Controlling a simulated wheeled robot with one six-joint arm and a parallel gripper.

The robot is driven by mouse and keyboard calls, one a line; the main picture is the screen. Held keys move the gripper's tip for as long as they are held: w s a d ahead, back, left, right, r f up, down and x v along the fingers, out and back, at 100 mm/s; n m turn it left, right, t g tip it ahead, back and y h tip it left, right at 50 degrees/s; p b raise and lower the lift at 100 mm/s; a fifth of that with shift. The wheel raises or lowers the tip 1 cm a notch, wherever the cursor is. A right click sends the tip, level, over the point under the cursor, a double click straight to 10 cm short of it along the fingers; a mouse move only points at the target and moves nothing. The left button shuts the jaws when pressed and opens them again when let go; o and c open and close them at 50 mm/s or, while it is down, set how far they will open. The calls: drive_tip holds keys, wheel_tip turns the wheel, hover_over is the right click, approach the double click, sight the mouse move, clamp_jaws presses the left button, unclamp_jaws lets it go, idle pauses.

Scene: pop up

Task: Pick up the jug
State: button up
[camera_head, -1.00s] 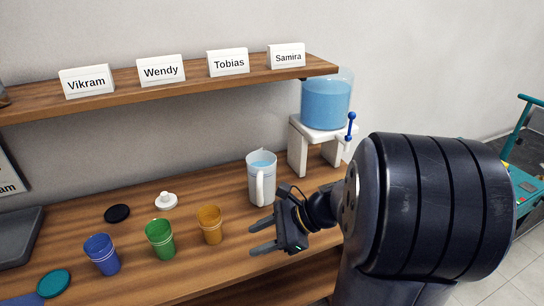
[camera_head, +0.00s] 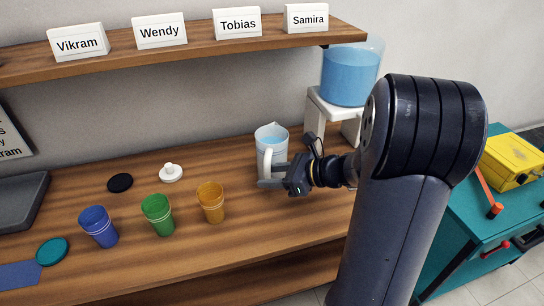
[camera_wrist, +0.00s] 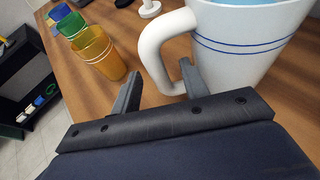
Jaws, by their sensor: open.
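The jug (camera_head: 271,137) is white with blue lines and stands upright on the wooden counter, with blue liquid inside. In the wrist view the jug (camera_wrist: 245,45) fills the upper right, its white handle (camera_wrist: 152,48) facing my gripper. My gripper (camera_head: 266,176) is open at the handle in the head view. In the wrist view my gripper (camera_wrist: 160,82) has its two dark fingers apart, one to each side of the lower part of the handle. I cannot tell whether either finger touches it.
Blue (camera_head: 98,227), green (camera_head: 158,215) and orange (camera_head: 211,202) cups stand left of the jug. A white lid (camera_head: 171,173) and a black lid (camera_head: 120,183) lie behind them. A dispenser (camera_head: 350,75) on a white stand is right behind. A shelf (camera_head: 180,55) with name cards overhangs the back.

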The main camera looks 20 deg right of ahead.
drive_tip(key=x, duration=0.3)
drive_tip(key=shift+w+a+f, duration=0.15)
drive_tip(key=shift+a, duration=0.1)
drive_tip(key=shift+c, duration=0.4)
clamp_jaws()
idle(0.8)
